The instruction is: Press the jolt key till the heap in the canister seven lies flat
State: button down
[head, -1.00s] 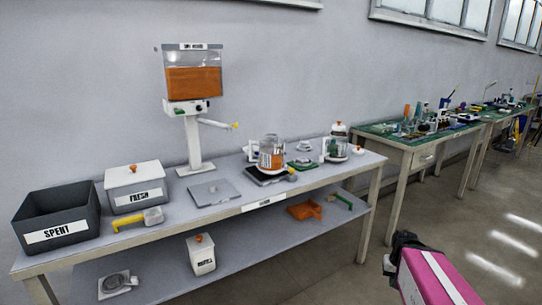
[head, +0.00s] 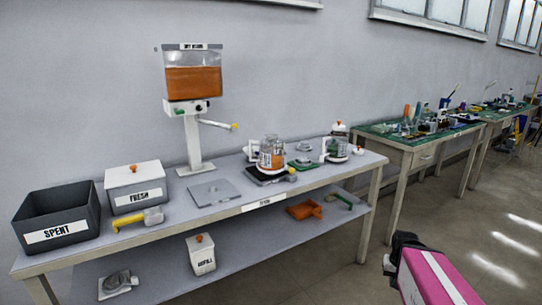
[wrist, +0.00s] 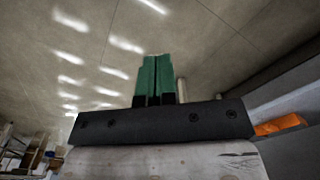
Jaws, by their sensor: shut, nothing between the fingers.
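A clear canister (head: 271,153) with orange material inside stands on a dark base (head: 262,178) on the bench. Its number and the shape of the heap are too small to make out. A second clear canister (head: 337,147) with an orange-knobbed lid stands to its right. A hopper of orange material (head: 193,82) stands on a white post, with a control box (head: 188,107) bearing small coloured parts below it. I cannot tell which part is the jolt key. My gripper's green fingers (wrist: 158,80) are together and empty in the wrist view, over the floor, away from the canisters.
On the bench (head: 165,222) are a dark SPENT bin (head: 58,236), a white FRESH box (head: 137,200), a yellow-handled scoop (head: 138,220) and a grey plate (head: 214,193). A REFILL container (head: 201,255) sits on the lower shelf. A cluttered green-topped table stands at right.

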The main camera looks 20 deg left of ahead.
jog(key=shift+w, duration=0.1)
jog(key=w+a+r+t, duration=0.2)
jog(key=w+a+r, duration=0.45)
jog(key=w, duration=0.25)
notch_tip(320, 180, up, 33)
jog(key=m+t+y, duration=0.4)
jog(key=t, duration=0.2)
send_over(293, 169)
jog(key=shift+w+a, duration=0.1)
jog(key=shift+w, duration=0.05)
jog(key=shift+f, duration=0.1)
jog(key=shift+f, duration=4.3)
jog(key=shift+f, duration=0.15)
